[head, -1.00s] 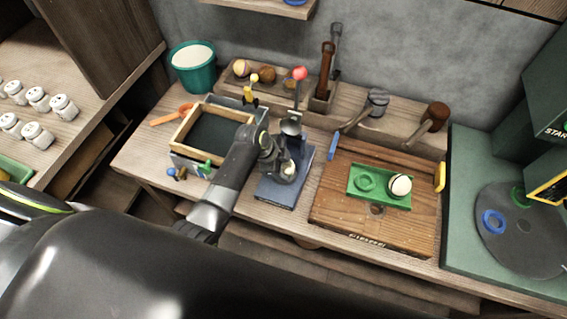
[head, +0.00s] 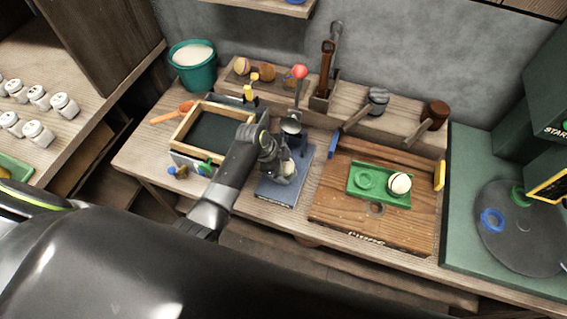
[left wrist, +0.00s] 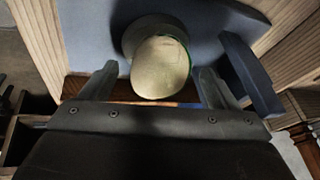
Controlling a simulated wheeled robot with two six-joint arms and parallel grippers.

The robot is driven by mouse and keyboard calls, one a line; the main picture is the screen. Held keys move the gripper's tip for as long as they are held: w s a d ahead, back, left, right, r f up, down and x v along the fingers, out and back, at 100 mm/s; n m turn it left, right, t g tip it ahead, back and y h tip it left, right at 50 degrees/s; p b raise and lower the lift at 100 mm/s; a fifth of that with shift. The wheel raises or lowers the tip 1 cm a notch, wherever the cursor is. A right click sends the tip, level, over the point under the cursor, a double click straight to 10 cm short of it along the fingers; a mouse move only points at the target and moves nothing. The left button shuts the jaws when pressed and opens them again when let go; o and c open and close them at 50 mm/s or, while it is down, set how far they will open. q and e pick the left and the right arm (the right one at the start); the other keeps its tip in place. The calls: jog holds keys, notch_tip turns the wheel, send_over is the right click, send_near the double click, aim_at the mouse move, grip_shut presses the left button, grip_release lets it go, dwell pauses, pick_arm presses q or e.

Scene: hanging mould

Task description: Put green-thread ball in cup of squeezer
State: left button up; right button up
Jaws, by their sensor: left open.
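The pale ball with a green thread (left wrist: 160,68) sits in the round grey cup (left wrist: 131,38) of the squeezer in the left wrist view. Its green thread shows along the right edge. The squeezer has a blue base (head: 280,192) and an upright lever with a red knob (head: 299,72). My left gripper (head: 284,168) is low over the base. In the left wrist view its fingers (left wrist: 155,88) are open, one on each side of the ball, with gaps between. In the head view the gripper mostly hides the ball and cup. My right gripper is not in view.
A wooden-framed tray (head: 186,128) stands left of the squeezer. A wooden board (head: 330,205) to the right carries a green tray (head: 381,199) with a white ball (head: 400,183). Several balls, including a brown one (head: 267,72), sit on the rack behind.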

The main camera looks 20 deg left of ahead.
pick_arm(q)
jog(key=v, duration=1.7)
jog(key=shift+r, duration=0.2)
jog(key=shift+s, duration=0.1)
